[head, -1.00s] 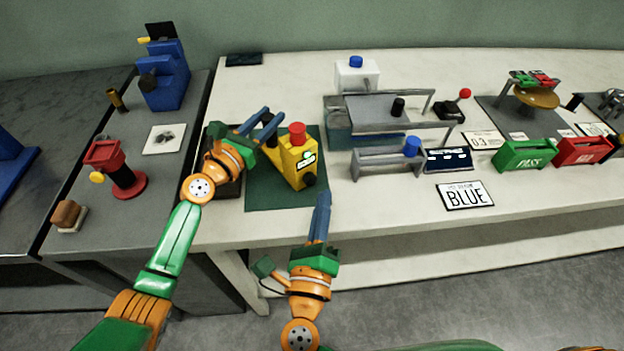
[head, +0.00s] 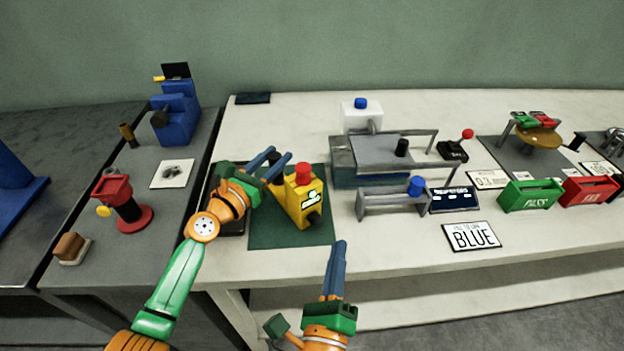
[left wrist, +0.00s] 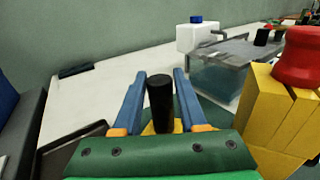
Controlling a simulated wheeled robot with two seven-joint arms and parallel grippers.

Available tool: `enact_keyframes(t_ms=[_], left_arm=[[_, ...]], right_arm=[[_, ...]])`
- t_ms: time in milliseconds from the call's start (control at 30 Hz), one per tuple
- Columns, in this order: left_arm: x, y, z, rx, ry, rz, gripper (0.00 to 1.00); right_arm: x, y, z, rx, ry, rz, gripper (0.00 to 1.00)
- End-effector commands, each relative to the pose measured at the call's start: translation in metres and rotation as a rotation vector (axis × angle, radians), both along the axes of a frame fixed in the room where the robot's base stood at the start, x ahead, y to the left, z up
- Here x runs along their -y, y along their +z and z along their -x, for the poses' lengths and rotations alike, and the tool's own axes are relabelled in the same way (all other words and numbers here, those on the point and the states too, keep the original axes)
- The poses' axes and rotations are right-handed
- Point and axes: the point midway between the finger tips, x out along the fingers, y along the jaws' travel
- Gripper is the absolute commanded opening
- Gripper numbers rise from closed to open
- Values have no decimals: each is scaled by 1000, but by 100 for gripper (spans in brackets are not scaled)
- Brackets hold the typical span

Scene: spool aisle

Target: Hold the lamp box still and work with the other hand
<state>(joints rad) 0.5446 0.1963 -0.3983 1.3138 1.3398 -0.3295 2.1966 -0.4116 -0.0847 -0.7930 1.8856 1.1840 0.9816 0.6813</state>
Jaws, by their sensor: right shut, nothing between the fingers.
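The yellow lamp box (head: 300,205) with a red domed top (head: 303,174) stands on a dark green mat (head: 262,235). It also shows at the right of the left wrist view (left wrist: 268,115). My left gripper (head: 272,160) is at the box's left rear. Its fingers are spread, with an upright black knob (left wrist: 161,103) between them and visible gaps on both sides. Yellow shows at the knob's foot. My right gripper (head: 339,243) is shut and empty, in front and to the right of the box, apart from it, near the mat's front right corner.
A grey metal stand (head: 390,200) with a blue knob is right of the mat. A BLUE card (head: 471,236) lies near the table's front edge. Green (head: 530,196) and red (head: 588,190) bins stand further right. A red device (head: 125,205) is on the left bench.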

Motion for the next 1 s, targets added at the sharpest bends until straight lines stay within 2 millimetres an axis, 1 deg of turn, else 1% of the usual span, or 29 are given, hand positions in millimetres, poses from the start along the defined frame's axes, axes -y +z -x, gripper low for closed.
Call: enact_keyframes(t_ms=[33, 67, 100, 367, 467, 567, 700, 800, 900, 1000], left_arm=[[0, 0, 0, 0, 0, 0, 58], [0, 0, 0, 0, 0, 0, 66], [0, 0, 0, 1, 1, 1, 71], [0, 1, 0, 2, 1, 1, 71], [-6, 0, 7, 2, 2, 1, 71], [-17, 0, 24, 3, 2, -2, 71], [-40, -1, 58, -1, 3, -2, 71], [-54, -1, 79, -1, 1, -2, 71], [-63, -1, 91, -1, 3, -1, 71], [-67, 0, 98, 0, 1, 0, 71]], right_arm=[[0, 0, 0, 0, 0, 0, 0], [0, 0, 0, 0, 0, 0, 0], [0, 0, 0, 0, 0, 0, 0], [0, 0, 0, 0, 0, 0, 0], [0, 0, 0, 0, 0, 0, 0], [0, 0, 0, 0, 0, 0, 0], [0, 0, 0, 0, 0, 0, 0], [0, 0, 0, 0, 0, 0, 0], [0, 0, 0, 0, 0, 0, 0], [0, 0, 0, 0, 0, 0, 0]])
